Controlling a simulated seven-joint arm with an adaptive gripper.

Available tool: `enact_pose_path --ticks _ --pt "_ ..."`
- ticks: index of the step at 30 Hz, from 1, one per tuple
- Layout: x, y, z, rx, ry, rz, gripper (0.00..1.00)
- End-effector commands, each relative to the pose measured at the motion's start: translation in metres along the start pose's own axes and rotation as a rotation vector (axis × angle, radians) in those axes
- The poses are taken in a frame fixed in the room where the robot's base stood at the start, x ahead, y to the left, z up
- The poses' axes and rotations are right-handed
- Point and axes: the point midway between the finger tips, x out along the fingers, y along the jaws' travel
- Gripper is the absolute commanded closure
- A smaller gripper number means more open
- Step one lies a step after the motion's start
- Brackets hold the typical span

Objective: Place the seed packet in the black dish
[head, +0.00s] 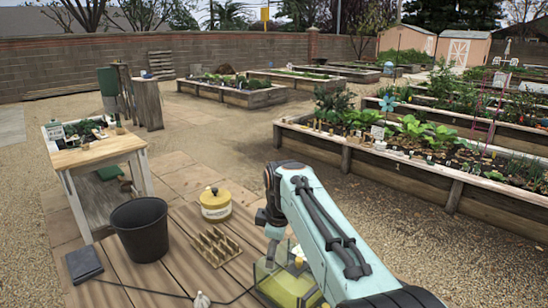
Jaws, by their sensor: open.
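My gripper (271,254) points down at the end of my pale blue arm, above the left part of a clear box with yellow-green contents (285,284). It is open; its fingers are small and partly lost against the box, and I see nothing held. I cannot make out a seed packet; my arm hides part of the boards and the box. I cannot identify a black dish for certain. A flat dark square object (83,262) lies at the left edge of the boards, with a dark cord running from it.
A black bucket (139,230), a yellow lidded pot (215,205), a wooden tray with several cells (215,246) and a pale bulb (201,300) stand left of my gripper. A wooden potting bench (97,152) is behind them. Raised beds (420,175) lie beyond.

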Motion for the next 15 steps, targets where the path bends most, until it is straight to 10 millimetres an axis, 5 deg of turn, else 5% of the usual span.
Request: enact_pose_path --ticks 3,7,11,15 --pt "-0.06 -0.034 0.046 0.144 0.006 0.038 0.51" --pt "-0.093 -0.097 0.091 0.35 -0.002 0.038 0.51" --pt "-0.094 -0.176 0.126 0.594 -0.028 -0.004 0.51" --pt "-0.068 -0.255 0.149 0.854 -0.095 -0.097 0.51"
